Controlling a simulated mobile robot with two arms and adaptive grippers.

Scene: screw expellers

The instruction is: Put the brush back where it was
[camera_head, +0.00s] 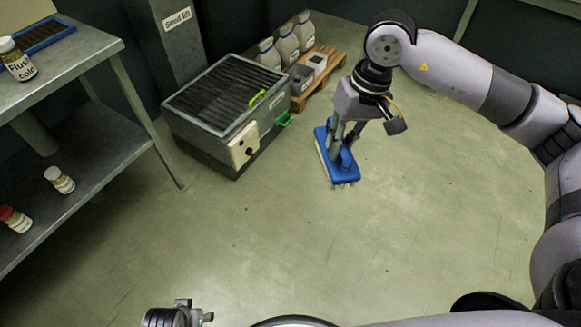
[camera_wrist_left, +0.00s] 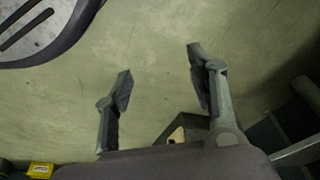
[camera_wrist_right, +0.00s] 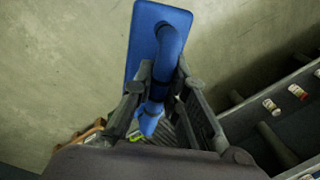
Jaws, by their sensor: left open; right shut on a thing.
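The blue brush (camera_head: 347,172) has a flat blue block with pale bristles along its edge and a curved blue handle. My right gripper (camera_head: 345,136) is shut on the handle from above. The right wrist view shows the brush (camera_wrist_right: 143,30) with its handle between the two fingers (camera_wrist_right: 163,80). In the head view the brush shows against bare floor to the right of the grey machine; I cannot tell whether it touches the floor. My left gripper is open and empty in the left wrist view (camera_wrist_left: 158,65), over bare floor.
A grey machine (camera_head: 228,107) with a slatted top and green handles stands left of the brush. A wooden pallet (camera_head: 324,70) with white jugs (camera_head: 287,42) is behind it. A metal shelf (camera_head: 95,58) with jars stands at left. The floor in front is clear.

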